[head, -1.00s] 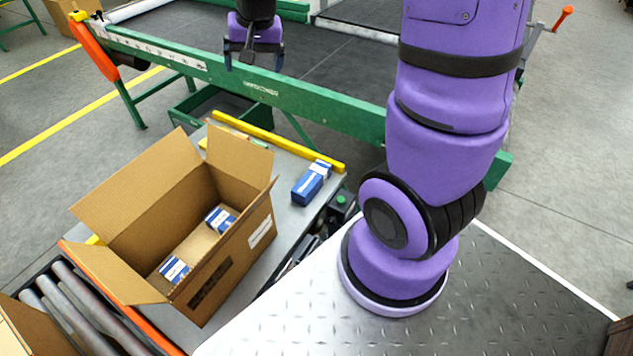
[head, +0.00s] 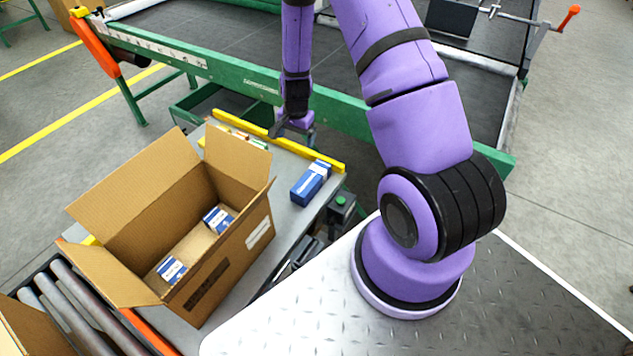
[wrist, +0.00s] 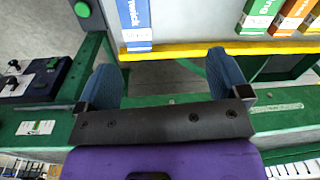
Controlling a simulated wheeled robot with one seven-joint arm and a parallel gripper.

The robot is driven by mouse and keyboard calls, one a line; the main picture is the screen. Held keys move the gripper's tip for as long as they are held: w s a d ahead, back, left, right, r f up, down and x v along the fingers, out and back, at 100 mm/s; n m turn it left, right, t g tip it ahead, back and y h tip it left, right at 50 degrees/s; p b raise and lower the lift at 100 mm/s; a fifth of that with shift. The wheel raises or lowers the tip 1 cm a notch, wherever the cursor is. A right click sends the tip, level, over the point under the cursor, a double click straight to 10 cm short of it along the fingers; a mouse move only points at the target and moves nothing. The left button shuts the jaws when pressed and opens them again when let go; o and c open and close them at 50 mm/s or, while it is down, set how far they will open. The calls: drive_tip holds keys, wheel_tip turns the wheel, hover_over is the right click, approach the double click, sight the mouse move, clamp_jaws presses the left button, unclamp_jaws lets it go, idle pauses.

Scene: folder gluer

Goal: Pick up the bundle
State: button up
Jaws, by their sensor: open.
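A blue and white bundle (head: 311,183) lies on the grey table (head: 285,215), near its yellow rail and right of the cardboard box. In the wrist view the bundle (wrist: 134,20) shows at the top, beyond the yellow rail and left of centre. My gripper (head: 292,130) is over the rail's side of the table, behind and a little left of the bundle. In the wrist view my gripper (wrist: 163,72) has its two blue fingers wide apart with nothing between them. The gripper and the bundle are apart.
An open cardboard box (head: 235,255) holds two blue and white bundles and stands left of the bundle. Green and orange cartons (wrist: 275,15) lie by the yellow rail (wrist: 190,49). The green machine frame (head: 215,68) runs behind.

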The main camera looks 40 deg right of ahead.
drive_tip(key=m, duration=0.2)
hover_over(311, 177)
drive_tip(key=shift+g, duration=0.4)
drive_tip(key=f, duration=1)
drive_tip(key=shift+s+a, duration=0.1)
drive_tip(key=shift+s, duration=0.1)
wheel_tip(311, 177, down, 5)
drive_tip(key=shift+w+d+f, duration=0.1)
drive_tip(key=shift+f, duration=1.4)
drive_tip(key=shift+w+d+f, duration=0.1)
drive_tip(key=shift+f, duration=1.35)
drive_tip(key=shift+c, duration=0.2)
drive_tip(key=c, duration=1.2)
drive_tip(key=shift+o, duration=0.2)
drive_tip(key=shift+r, duration=0.1)
